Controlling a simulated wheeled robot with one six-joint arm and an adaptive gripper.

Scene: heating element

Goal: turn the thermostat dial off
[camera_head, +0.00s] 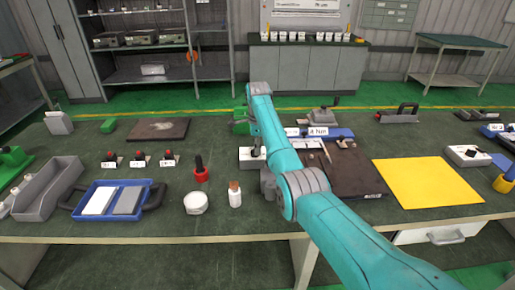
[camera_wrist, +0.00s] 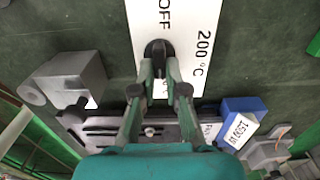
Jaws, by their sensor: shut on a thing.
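The thermostat is a white labelled plate (camera_wrist: 186,20) in the wrist view, with "OFF" printed above the dial and "200 °C" to its right. Its dark dial knob (camera_wrist: 157,47) stands near the plate's middle. My gripper (camera_wrist: 160,74) reaches the knob from below in this view, with its two fingertips closed on the knob's sides. Which way the knob's mark points cannot be told. In the head view, part of a white box (camera_head: 251,161) shows beside my teal arm, which hides the dial and the fingertips.
A blue block (camera_wrist: 238,104) labelled "1500 W" and a grey block (camera_wrist: 66,80) lie near the plate. On the bench are a dark brown board (camera_head: 350,171), a yellow sheet (camera_head: 427,182), a white bottle (camera_head: 234,196) and a blue tray (camera_head: 85,205). Bare bench shows at left-centre.

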